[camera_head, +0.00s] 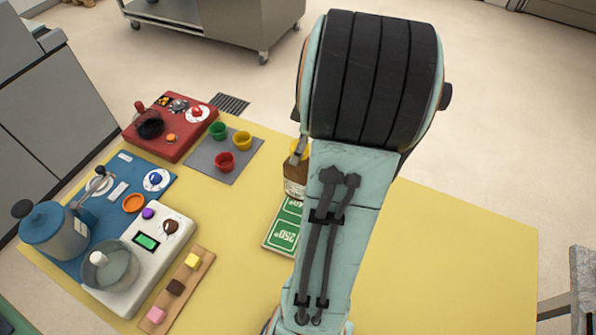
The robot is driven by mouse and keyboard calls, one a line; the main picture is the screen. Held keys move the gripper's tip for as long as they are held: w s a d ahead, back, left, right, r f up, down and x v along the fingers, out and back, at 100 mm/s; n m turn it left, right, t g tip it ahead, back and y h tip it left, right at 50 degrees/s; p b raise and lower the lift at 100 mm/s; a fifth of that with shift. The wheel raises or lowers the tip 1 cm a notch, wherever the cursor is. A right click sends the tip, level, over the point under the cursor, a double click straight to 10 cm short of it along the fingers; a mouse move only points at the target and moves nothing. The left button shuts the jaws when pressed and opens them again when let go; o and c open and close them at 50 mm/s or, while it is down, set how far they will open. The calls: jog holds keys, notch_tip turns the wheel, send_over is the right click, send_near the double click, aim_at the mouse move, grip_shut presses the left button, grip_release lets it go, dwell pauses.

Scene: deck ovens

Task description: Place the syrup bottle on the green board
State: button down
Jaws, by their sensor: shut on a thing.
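The syrup bottle (294,179) is brown with a pale label and a yellow top. It shows just left of my arm, its right side hidden behind the arm. It looks upright, at the far end of the green board (272,241). I cannot tell whether it touches the board or is held above it. The green board has white markings and a pale edge, and its right part is hidden by my arm.
Left on the yellow table (450,260) are a grey mat (206,163) with coloured cups, a red unit (178,142), a blue board (125,170) with a blue pot (55,232), a white device (150,262) and a wooden strip (205,262) with blocks. The table's right side is clear.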

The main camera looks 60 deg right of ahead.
jog(key=shift+f, duration=2.3)
jog(key=c, duration=0.6)
grip_release()
jog(key=v, duration=1.2)
